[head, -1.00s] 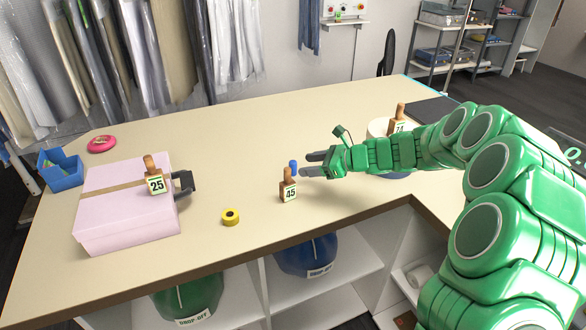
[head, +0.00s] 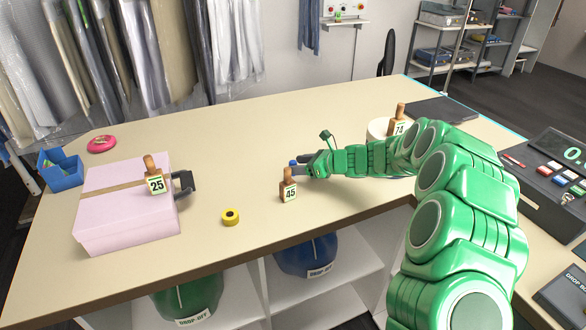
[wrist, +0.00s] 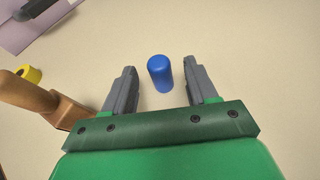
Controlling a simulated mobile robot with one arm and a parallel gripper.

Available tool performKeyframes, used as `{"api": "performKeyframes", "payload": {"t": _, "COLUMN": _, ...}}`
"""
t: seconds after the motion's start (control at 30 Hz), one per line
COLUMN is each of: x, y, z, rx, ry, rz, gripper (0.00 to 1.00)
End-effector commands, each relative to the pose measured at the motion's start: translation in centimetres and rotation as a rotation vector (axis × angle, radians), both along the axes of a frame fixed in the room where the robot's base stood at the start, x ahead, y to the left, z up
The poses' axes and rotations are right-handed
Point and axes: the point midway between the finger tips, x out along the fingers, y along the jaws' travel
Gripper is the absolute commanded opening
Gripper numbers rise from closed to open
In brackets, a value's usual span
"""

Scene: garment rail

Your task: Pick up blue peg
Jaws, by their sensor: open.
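The blue peg (wrist: 160,73) stands on the counter, between and just ahead of my open fingers in the wrist view. In the head view only a bit of the blue peg (head: 292,163) shows, partly hidden by my gripper and the wooden tag block. My gripper (wrist: 157,85) is open and empty, with one finger on each side of the peg and a gap on both sides. In the head view my gripper (head: 299,167) is low over the counter, right behind the block marked 45 (head: 288,186).
The 45 block stands close to my left finger in the wrist view. A yellow tape roll (head: 230,217) lies farther left. A pink box (head: 125,215) with a block marked 25 (head: 155,176) is at the left. A white round container (head: 378,128) stands behind my arm.

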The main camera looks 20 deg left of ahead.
Motion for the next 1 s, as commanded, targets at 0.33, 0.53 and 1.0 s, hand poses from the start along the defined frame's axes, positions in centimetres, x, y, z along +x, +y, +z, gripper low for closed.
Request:
{"api": "performKeyframes", "payload": {"t": 0.33, "x": 0.3, "y": 2.5, "z": -1.1, "rx": -0.001, "ry": 0.002, "rz": 0.0, "gripper": 0.57}}
{"api": "performKeyframes", "payload": {"t": 0.53, "x": 0.3, "y": 2.4, "z": -1.1, "rx": -0.001, "ry": 0.002, "rz": 0.0, "gripper": 0.44}}
{"api": "performKeyframes", "payload": {"t": 1.0, "x": 0.3, "y": 2.4, "z": -1.0, "rx": 0.0, "ry": 0.001, "rz": 0.001, "gripper": 0.02}}
